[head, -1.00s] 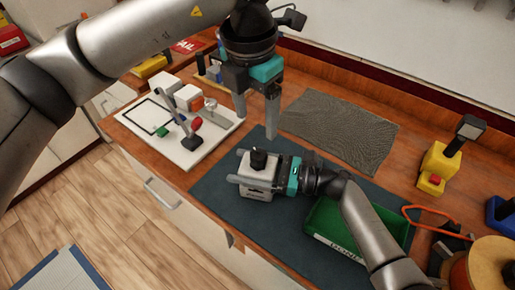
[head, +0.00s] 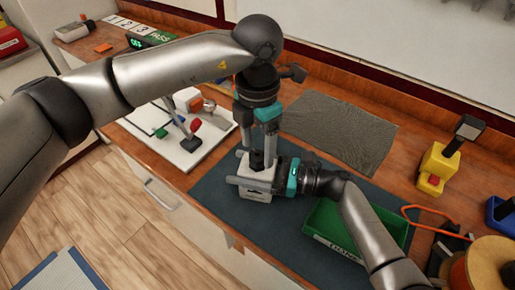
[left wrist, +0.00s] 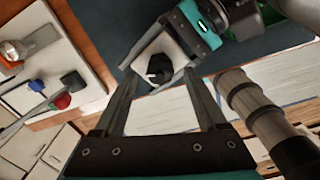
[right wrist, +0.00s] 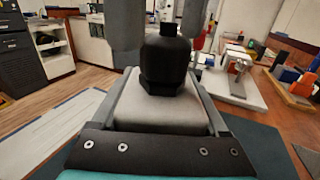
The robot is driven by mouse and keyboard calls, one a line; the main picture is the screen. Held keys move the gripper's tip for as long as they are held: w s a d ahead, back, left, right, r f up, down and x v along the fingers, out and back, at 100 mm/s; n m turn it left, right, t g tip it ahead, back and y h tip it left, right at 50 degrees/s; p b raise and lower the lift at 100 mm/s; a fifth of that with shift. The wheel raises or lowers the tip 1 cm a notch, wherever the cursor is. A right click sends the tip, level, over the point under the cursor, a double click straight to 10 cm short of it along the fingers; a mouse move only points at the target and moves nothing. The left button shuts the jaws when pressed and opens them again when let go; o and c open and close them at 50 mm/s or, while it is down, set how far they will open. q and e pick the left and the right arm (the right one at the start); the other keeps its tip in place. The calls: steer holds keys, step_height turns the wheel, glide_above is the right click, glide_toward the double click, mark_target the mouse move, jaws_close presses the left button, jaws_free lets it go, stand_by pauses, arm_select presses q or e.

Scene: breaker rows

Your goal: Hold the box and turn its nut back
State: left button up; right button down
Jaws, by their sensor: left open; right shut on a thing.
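The box (head: 257,186) is a light grey block on the dark mat, and my right gripper (head: 262,183) is shut on it from the right side. Its top also shows in the right wrist view (right wrist: 160,118). The nut (right wrist: 165,62) is black and stands on top of the box; it also shows in the left wrist view (left wrist: 160,68). My left gripper (head: 257,140) points down over the box, open, with its fingers above and around the nut. In the left wrist view the fingers (left wrist: 165,70) lie either side of it, and I cannot tell whether they touch it.
A green tray (head: 320,221) stands right of the box on the dark mat (head: 215,196). A grey textured mat (head: 345,130) lies behind. A white board with small parts (head: 165,145) is at the left. A yellow block device (head: 437,165) and an orange spool (head: 490,265) are at the right.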

arm_select(q)
steer(key=shift+f, duration=0.85)
steer(key=shift+c, duration=0.2)
jaws_close()
